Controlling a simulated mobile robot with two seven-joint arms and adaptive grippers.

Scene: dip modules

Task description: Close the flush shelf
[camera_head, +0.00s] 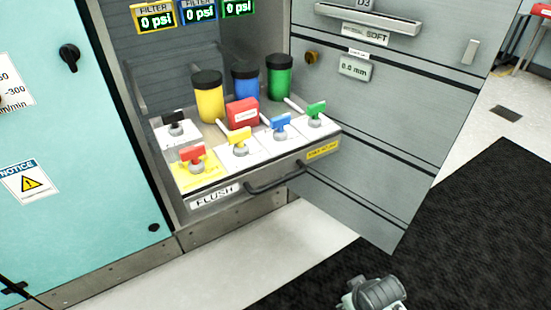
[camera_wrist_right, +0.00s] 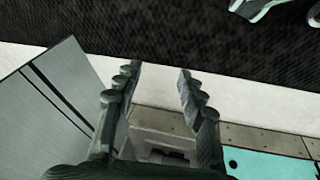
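The flush shelf (camera_head: 215,196) is pulled out of the cabinet in the head view, with a dark bar handle (camera_head: 275,180) on its front. It carries several valves with coloured handles, such as the red one (camera_head: 192,155). Behind them stand yellow (camera_head: 208,98), blue (camera_head: 245,84) and green (camera_head: 279,78) containers with black lids, and a red box (camera_head: 242,113). My right gripper (camera_wrist_right: 158,75) is open and empty in the right wrist view, its fingers apart. A grey part of my arm (camera_head: 373,295) shows low in the head view, apart from the shelf. My left gripper is not visible.
A grey cabinet door (camera_head: 390,130) stands open along the shelf's right side. A closed teal panel (camera_head: 75,130) is on the left. Filter displays (camera_head: 157,20) reading 0 psi hang above. A dark mat (camera_head: 480,220) and pale floor (camera_head: 270,235) in front look clear.

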